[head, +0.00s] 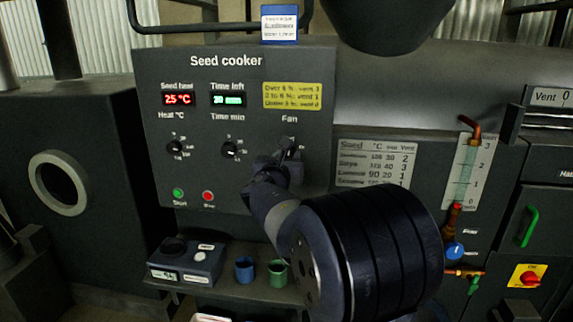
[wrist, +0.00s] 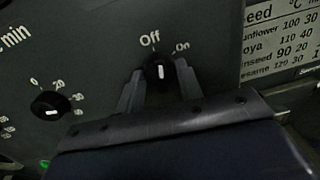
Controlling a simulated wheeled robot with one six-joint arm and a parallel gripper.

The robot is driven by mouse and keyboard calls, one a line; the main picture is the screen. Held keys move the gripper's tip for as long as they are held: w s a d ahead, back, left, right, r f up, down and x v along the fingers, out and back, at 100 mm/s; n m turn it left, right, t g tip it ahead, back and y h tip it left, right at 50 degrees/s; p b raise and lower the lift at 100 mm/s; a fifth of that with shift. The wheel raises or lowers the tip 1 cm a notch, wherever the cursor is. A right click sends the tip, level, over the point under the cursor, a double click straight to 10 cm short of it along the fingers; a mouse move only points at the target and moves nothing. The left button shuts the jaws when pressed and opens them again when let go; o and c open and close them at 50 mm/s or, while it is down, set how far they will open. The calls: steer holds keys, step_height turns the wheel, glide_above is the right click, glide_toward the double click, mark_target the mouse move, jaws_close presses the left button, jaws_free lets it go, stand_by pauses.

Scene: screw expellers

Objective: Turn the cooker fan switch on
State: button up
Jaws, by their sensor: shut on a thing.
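The seed cooker panel (head: 235,70) stands in front of me, with the "Fan" label above its right side. In the wrist view the fan switch (wrist: 156,73) is a round black knob with a white mark. "Off" is printed above it and "On" to its upper right. The mark stands nearly upright, closer in line with "Off" than with "On". My gripper (wrist: 159,87) has one finger on each side of the knob and is shut on it. In the head view my gripper (head: 275,163) largely covers the switch.
Left of the switch are the time knob (head: 229,149) and the heat knob (head: 175,147), with a green button (head: 178,193) and a red button (head: 208,196) below. A shelf with a small device (head: 187,262) and two cups lies under the panel. A seed chart (head: 374,164) is at right.

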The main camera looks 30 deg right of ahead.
steer(key=shift+d+m+y+b, duration=0.1)
steer(key=shift+m+y+b, duration=0.3)
steer(key=shift+m+b, duration=3.85)
steer(key=shift+m+p, duration=0.4)
steer(key=shift+m, duration=0.15)
steer(key=o, duration=1)
steer(key=b+v, duration=0.1)
steer(key=v, duration=1)
steer(key=shift+w+d, duration=0.1)
steer(key=p+x, duration=0.1)
steer(key=x, duration=0.9)
steer(key=shift+w+d, duration=0.2)
steer(key=shift+w, duration=0.1)
